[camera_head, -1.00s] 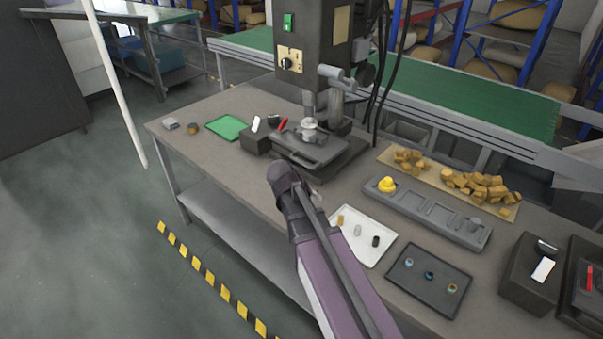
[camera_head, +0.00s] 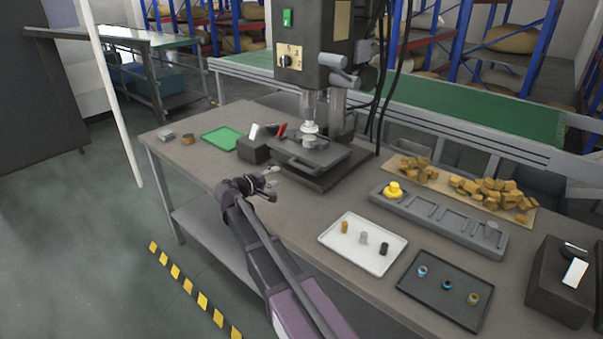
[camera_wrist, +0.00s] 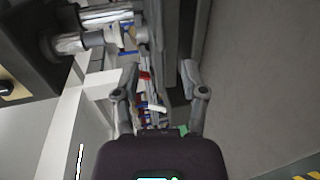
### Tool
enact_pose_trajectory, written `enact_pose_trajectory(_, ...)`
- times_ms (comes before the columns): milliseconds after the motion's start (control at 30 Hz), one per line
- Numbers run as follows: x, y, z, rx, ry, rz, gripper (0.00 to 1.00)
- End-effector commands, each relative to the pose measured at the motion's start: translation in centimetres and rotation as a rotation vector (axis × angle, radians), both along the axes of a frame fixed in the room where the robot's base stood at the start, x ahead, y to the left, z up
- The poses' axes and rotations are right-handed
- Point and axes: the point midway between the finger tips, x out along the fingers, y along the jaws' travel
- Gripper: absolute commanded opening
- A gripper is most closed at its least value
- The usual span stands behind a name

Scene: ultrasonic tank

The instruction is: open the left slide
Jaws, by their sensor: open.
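The left slide (camera_head: 305,153) is a dark grey plate on a black base under the press spindle at the left station. A red handle (camera_head: 281,129) stands at its left end, and it also shows in the wrist view (camera_wrist: 145,75). Beside it is a black block (camera_head: 252,150) with a white tab on top. My gripper (camera_head: 271,183) is open and empty, in front of the block and slide at the table's front edge, apart from both. In the wrist view its fingers (camera_wrist: 160,95) are spread, with the red handle and white tab (camera_wrist: 157,108) seen between them.
The press (camera_head: 315,60) stands over the slide. A green tray (camera_head: 220,138) lies to the left. A white tray (camera_head: 340,252) and a dark tray (camera_head: 425,290) with small parts, and a grey rack (camera_head: 455,230), lie to the right. Another black block (camera_head: 550,290) stands far right.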

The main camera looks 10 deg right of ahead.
Motion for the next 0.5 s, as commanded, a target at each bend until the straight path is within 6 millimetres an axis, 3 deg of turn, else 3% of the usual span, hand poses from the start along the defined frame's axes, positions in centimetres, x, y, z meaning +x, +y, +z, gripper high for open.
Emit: enact_pose_trajectory(500,0.41,-0.63,-0.18,0.002,0.001,-0.002,0.55)
